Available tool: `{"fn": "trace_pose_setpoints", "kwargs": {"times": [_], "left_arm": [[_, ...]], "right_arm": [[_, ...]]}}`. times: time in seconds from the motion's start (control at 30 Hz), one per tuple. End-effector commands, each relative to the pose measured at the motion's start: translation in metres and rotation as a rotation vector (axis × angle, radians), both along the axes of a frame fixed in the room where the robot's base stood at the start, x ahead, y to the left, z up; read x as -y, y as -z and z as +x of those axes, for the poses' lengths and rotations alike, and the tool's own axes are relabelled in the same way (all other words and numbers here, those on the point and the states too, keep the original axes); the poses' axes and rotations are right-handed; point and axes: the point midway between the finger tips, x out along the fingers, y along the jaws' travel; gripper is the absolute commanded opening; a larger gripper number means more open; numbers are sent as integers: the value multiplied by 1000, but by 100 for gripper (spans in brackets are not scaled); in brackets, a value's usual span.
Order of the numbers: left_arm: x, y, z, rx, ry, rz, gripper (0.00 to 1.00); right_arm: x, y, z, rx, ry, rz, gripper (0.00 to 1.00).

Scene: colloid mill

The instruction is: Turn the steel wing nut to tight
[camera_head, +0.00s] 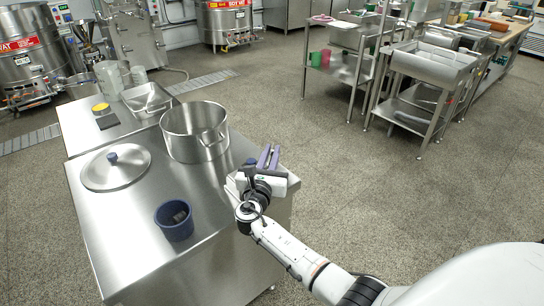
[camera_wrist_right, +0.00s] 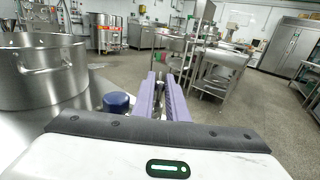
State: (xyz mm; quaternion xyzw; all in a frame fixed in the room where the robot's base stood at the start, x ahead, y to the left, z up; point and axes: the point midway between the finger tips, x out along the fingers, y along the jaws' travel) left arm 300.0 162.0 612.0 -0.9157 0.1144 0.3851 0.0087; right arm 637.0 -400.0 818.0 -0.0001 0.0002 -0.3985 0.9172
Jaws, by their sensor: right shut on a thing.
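A blue knob (camera_wrist_right: 117,102) stands just left of the fingers in the wrist view. My left gripper is not in view.
The steel table (camera_head: 135,245) holds a big open pot (camera_head: 195,135), a lid (camera_head: 115,170) with a blue knob, and a blue bin (camera_head: 174,222). Clear containers and a tray stand farther back. The floor right of the table is open up to steel racks (camera_head: 428,85).

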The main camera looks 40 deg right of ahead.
Motion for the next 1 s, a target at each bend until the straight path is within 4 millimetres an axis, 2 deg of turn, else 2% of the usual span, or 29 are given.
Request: {"fn": "trace_pose_setpoints", "kwargs": {"times": [0.23, 0.7, 0.73, 0.77, 1.0], "left_arm": [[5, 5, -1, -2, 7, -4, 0], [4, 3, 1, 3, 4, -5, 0], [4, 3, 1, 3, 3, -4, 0], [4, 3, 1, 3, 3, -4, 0], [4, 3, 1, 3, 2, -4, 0]], "right_arm": [[-1, 0, 1, 1, 63, -1, 0], [0, -1, 1, 1, 75, 0, 0], [0, -1, 1, 1, 75, 0, 16], [0, -1, 1, 1, 75, 0, 21], [-1, -1, 1, 1, 73, 0, 22]]}}
